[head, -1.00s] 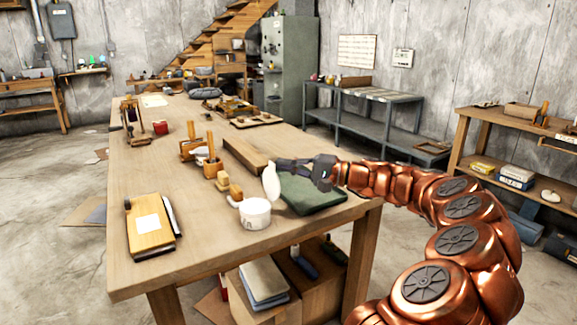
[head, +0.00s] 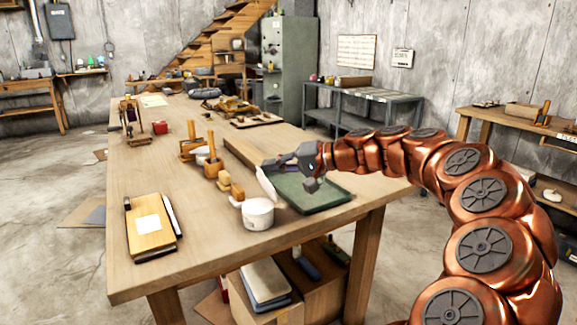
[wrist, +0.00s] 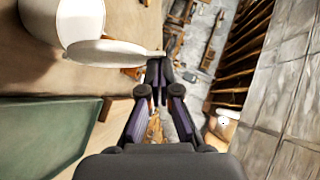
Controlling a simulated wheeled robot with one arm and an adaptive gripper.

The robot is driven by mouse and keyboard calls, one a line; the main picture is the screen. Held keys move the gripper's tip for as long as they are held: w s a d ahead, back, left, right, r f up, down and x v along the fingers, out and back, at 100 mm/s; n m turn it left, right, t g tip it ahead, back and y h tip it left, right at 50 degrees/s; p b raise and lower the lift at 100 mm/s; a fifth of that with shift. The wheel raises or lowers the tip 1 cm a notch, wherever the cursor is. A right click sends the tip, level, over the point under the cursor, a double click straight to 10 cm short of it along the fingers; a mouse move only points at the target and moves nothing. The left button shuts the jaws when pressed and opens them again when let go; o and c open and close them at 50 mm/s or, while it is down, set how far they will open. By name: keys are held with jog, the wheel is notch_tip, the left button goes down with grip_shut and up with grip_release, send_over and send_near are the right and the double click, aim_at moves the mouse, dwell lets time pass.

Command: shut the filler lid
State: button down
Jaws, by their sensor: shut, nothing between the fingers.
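The white filler tub (head: 257,213) stands on the workbench near its front right. Its white lid (head: 265,184) stands up from the tub's back edge, open and tilted. My gripper (head: 267,165) is at the top of the lid, its fingers pointing left; I cannot tell if they touch it. In the wrist view the tub (wrist: 80,15) is at the upper left and the lid (wrist: 110,52) reaches out to just beside the fingertips of my gripper (wrist: 158,78). The fingers are shut with nothing between them.
A green mat (head: 322,200) lies right of the tub under my gripper. Wooden blocks (head: 231,188) stand close behind-left of the tub, and a wooden plank (head: 240,150) lies behind. The bench between clipboard and tub is clear.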

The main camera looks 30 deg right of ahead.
jog(key=shift+a, duration=0.35)
jog(key=shift+d+f, duration=0.1)
jog(key=shift+d, duration=0.15)
dwell(0.3)
jog(key=shift+d+f, duration=0.25)
jog(key=shift+d, duration=0.3)
jog(key=s+r+p, duration=0.3)
jog(key=s+r, duration=0.4)
jog(key=r, duration=0.4)
jog(key=shift+p, duration=0.4)
